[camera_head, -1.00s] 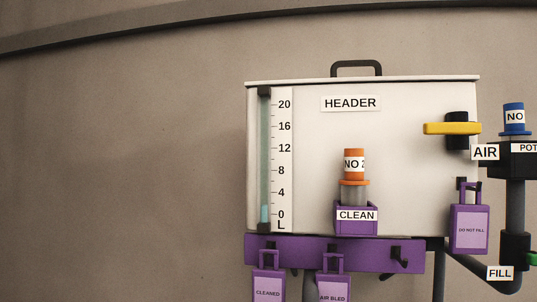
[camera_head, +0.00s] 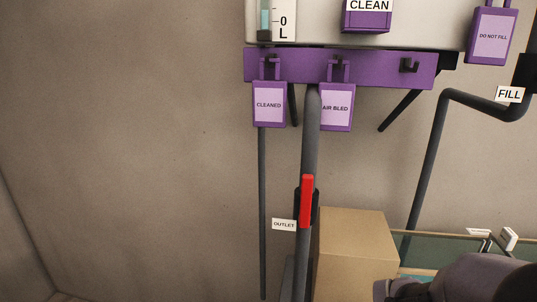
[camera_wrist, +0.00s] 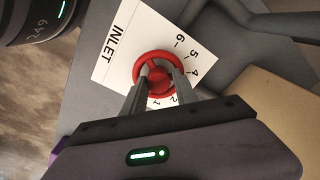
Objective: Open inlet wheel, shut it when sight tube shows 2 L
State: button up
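The red inlet wheel (camera_wrist: 160,55) sits on a white INLET card (camera_wrist: 120,45) with numbers around it, in the wrist view. My gripper (camera_wrist: 160,67) is at the wheel, its two fingers apart on either side of the red hub. Whether they press on it is not clear. In the head view only the foot of the sight tube (camera_head: 265,22) shows at the top edge. Pale blue liquid stands a little above the 0 mark; the rest of the tube is out of frame.
A purple rail (camera_head: 380,68) carries a CLEANED tag (camera_head: 269,105) and an AIR BLED tag (camera_head: 336,108). A red outlet lever (camera_head: 306,200) lies along a grey pipe. A cardboard box (camera_head: 355,255) stands beside it. A DO NOT FILL tag (camera_head: 491,35) hangs at upper right.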

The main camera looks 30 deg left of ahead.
jog(key=shift+o, duration=0.5)
jog(key=shift+s+d+f+g, duration=0.15)
jog(key=shift+s+f, duration=0.15)
jog(key=shift+f, duration=0.2)
jog(key=shift+s+a+f+g, duration=0.15)
jog(key=shift+s+f, duration=0.15)
jog(key=shift+f, duration=0.2)
jog(key=shift+d, duration=0.2)
jog(key=r+p, duration=0.4)
jog(key=r, duration=0.1)
jog(key=r+p, duration=0.2)
jog(key=shift+w+r, duration=0.15)
jog(key=shift+w, duration=0.25)
jog(key=shift+r, duration=0.1)
jog(key=shift+w+a, duration=0.1)
jog(key=shift+w, duration=0.05)
notch_tip(320, 180, up, 17)
jog(key=p, duration=0.6)
jog(key=shift+r, duration=0.1)
